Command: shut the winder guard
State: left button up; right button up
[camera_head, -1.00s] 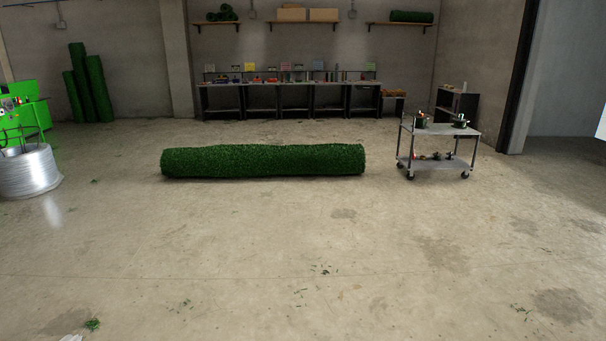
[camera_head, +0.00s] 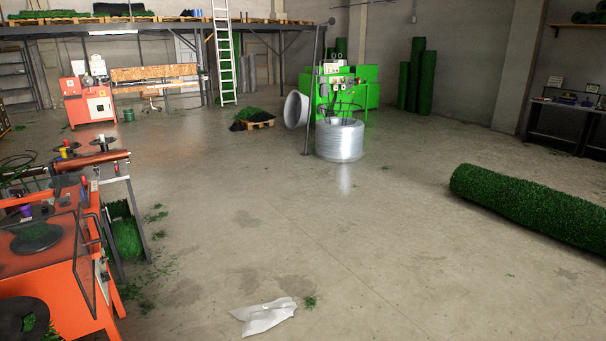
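An orange machine (camera_head: 60,304) stands at the near left, cut off by the picture's edge. It carries a dark spool (camera_head: 36,236) and a flat see-through panel in an orange frame (camera_head: 84,262), which looks like a guard. A dark bar handle shows along the panel's side. I cannot tell for sure whether the panel is open or shut. Neither of my grippers is in view.
A green machine (camera_head: 362,92) with a silver wire coil (camera_head: 340,140) stands at the back. A green turf roll (camera_head: 535,205) lies at right. A white crumpled sheet (camera_head: 265,315) lies on the floor in front. The middle floor is mostly clear.

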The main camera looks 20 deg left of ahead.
aim_at(85, 270)
jog(key=i+u, duration=0.15)
jog(key=u, duration=0.25)
jog(key=i+u, duration=0.15)
jog(key=u, duration=0.3)
jog(key=i+u, duration=0.15)
jog(key=u, duration=0.25)
jog(key=i+l+u, duration=0.15)
jog(key=u, duration=0.25)
jog(key=i+l+u, duration=0.1)
jog(key=u, duration=0.35)
